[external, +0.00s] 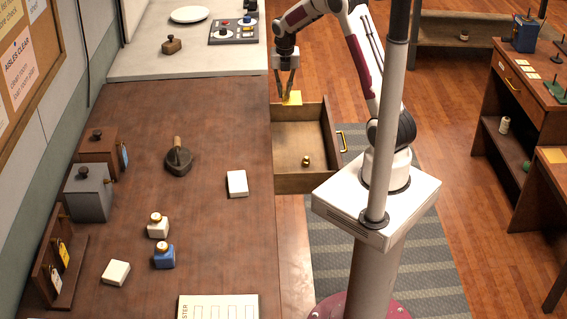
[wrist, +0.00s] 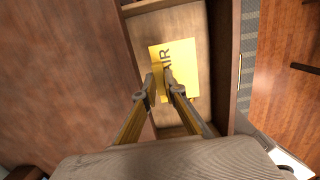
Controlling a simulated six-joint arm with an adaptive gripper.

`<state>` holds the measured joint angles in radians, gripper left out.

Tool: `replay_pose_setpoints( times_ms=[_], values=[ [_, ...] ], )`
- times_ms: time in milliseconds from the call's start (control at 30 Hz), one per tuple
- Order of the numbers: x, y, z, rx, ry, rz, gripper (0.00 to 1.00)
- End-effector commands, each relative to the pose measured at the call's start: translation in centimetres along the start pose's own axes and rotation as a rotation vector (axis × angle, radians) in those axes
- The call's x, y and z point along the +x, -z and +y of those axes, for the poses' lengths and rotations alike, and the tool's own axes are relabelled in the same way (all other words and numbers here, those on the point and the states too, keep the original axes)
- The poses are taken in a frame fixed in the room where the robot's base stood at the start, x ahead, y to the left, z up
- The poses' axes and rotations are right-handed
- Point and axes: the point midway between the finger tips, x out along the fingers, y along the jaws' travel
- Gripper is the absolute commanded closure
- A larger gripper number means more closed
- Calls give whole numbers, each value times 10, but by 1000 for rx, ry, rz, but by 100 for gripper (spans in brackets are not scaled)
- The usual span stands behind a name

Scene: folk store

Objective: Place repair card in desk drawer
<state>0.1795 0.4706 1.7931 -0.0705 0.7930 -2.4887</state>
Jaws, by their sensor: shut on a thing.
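The yellow repair card (external: 292,98) hangs from my gripper (external: 287,93) in the external view, at the far end of the open desk drawer. In the wrist view the card (wrist: 185,62) shows dark lettering, partly hidden by the fingers, and lies over the drawer's inside. My gripper (wrist: 162,95) is shut on the card's near edge. The wooden desk drawer (external: 305,178) is pulled out from the desk's right side and has a brass handle (external: 341,140). I cannot tell whether the card touches the drawer floor.
A small brass object (external: 306,161) stands in the drawer's near part. The desk top (external: 200,230) holds a dark iron-like tool (external: 178,158), a white block (external: 237,184) and two bottles. A side desk (external: 520,85) stands at the right.

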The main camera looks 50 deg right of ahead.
Motion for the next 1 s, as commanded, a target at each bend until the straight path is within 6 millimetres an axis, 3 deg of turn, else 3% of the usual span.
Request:
replay_pose_setpoints(
  times_ms=[200, 400, 1000],
  values=[
    [49, 6, -1, 1, 3, 4, 100],
    [77, 8, -1, 0, 1, 1, 100],
    [89, 9, -1, 0, 0, 0, 100]
  ],
)
